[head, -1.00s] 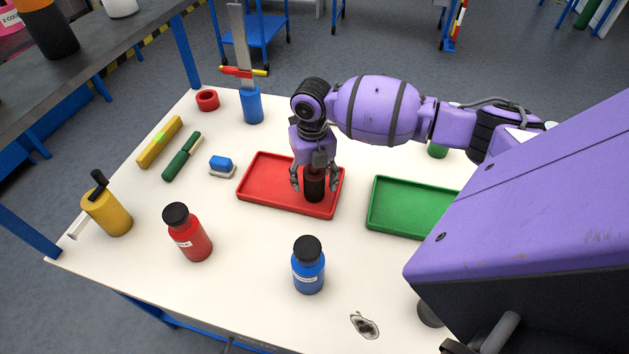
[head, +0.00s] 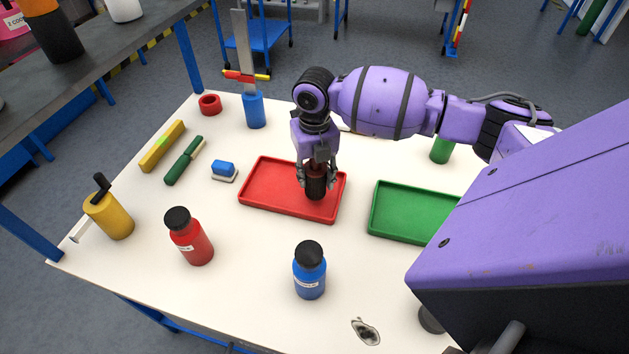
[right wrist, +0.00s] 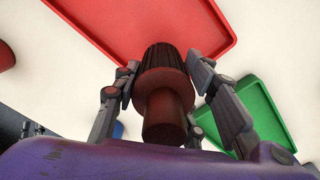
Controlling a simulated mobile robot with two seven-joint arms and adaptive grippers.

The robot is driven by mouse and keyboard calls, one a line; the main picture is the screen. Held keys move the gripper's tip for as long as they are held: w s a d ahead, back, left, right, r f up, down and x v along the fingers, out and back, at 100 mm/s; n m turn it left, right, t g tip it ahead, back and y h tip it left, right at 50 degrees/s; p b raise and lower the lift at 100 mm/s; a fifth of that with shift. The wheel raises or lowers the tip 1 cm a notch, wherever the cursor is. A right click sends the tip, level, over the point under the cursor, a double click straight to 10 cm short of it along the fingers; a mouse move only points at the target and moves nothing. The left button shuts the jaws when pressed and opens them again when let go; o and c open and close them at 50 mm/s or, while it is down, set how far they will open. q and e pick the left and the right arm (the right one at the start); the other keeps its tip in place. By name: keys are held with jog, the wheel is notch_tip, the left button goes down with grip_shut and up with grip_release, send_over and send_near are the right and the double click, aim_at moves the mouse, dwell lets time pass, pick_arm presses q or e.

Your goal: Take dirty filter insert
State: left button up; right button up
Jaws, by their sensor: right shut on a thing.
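The dirty filter insert (head: 315,187) has a dark ribbed body and a reddish-brown neck. It is upright at the red tray (head: 262,205); I cannot tell whether its base touches the tray floor. My right gripper (head: 317,178) comes down over it from above, fingers shut around it. In the right wrist view the insert (right wrist: 165,85) sits between the fingers (right wrist: 165,88), its ribbed end toward the red tray (right wrist: 90,20). My left gripper is not in view.
A green tray (head: 385,225) lies to the right. A red bottle (head: 190,240) and a blue bottle (head: 310,275) stand in front. A yellow cylinder (head: 112,218), a green tool (head: 182,163) and a blue sponge (head: 224,170) are at left.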

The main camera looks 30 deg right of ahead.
jog(key=s+d+r+m+p, duration=0.1)
jog(key=s+r+m, duration=0.3)
jog(key=s+m, duration=0.4)
jog(key=s+r+m, duration=0.5)
jog(key=s+m, duration=0.2)
jog(key=s, duration=0.1)
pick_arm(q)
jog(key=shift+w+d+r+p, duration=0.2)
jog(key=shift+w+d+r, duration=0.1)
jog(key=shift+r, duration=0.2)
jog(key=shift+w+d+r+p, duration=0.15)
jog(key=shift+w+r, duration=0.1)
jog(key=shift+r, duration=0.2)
pick_arm(e)
jog(key=w+a+r+m, duration=0.3)
jog(key=a+m, duration=0.4)
jog(key=m, duration=0.2)
jog(key=w+a+r+m, duration=0.3)
jog(key=a+m, duration=0.5)
jog(key=shift+m, duration=0.4)
